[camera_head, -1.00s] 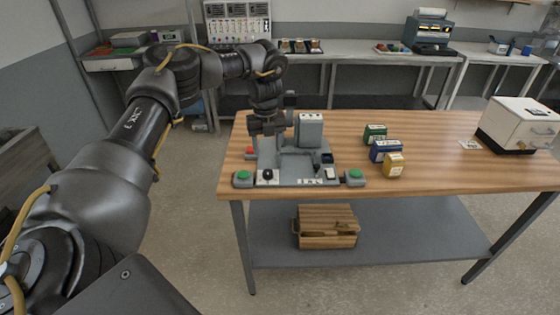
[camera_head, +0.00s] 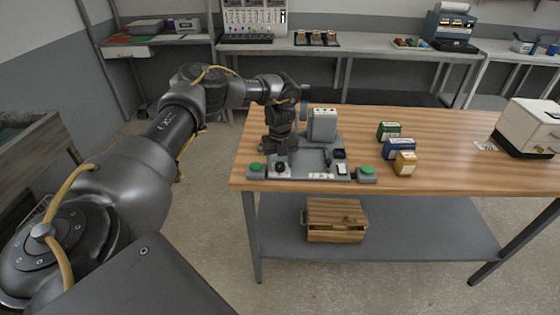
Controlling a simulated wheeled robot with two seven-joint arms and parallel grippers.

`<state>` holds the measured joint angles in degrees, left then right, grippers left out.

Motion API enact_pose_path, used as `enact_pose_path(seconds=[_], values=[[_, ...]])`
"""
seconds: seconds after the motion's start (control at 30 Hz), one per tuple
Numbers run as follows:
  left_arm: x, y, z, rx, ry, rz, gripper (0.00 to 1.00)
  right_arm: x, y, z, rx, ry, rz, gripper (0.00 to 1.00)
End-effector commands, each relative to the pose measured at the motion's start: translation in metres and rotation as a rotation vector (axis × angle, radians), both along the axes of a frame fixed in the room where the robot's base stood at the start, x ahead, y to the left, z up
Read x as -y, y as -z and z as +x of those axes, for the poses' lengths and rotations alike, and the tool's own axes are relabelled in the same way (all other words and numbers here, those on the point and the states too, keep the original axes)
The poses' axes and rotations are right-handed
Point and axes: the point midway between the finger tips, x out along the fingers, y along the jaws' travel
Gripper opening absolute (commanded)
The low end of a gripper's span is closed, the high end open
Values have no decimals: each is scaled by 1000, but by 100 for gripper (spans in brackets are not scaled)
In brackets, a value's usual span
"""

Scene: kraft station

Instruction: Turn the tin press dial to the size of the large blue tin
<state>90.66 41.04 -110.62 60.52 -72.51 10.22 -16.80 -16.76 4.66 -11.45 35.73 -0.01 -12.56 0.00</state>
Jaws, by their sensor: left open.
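The grey tin press (camera_head: 322,125) stands at the left end of the wooden table. Its black dial (camera_head: 281,167) sits on a pale plate at the front left of the press base, beside a green button (camera_head: 256,167). My left gripper (camera_head: 281,156) points down just above and behind the dial, with open fingers. At this size I cannot tell whether the fingers touch it, nor read the dial's setting. The blue tin (camera_head: 399,149) stands right of the press, between the green tin (camera_head: 388,131) and the yellow tin (camera_head: 404,165). My right gripper is out of view.
A second green button (camera_head: 367,171) is at the press's right front. A white box-shaped machine (camera_head: 530,127) stands at the table's right end. A wooden crate (camera_head: 335,222) lies on the lower shelf. The table (camera_head: 455,150) between tins and machine is mostly clear.

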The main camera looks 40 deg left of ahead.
Motion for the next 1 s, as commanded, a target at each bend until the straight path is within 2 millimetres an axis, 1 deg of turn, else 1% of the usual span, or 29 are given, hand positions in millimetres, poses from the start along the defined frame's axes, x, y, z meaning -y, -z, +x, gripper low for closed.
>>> enact_pose_path(seconds=[0.13,0.3,0.37,0.6,0.67,0.87,1.0], values=[[0,3,0,0,0,0,55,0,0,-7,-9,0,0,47],[0,3,0,0,0,0,55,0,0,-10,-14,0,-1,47],[0,3,0,0,0,0,49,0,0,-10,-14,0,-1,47],[0,3,0,0,-1,0,17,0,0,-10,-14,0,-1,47],[0,3,0,0,-1,0,11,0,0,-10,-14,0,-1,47],[0,3,0,-1,-15,-1,11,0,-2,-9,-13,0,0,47],[0,2,0,-1,-59,-1,11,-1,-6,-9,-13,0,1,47]])
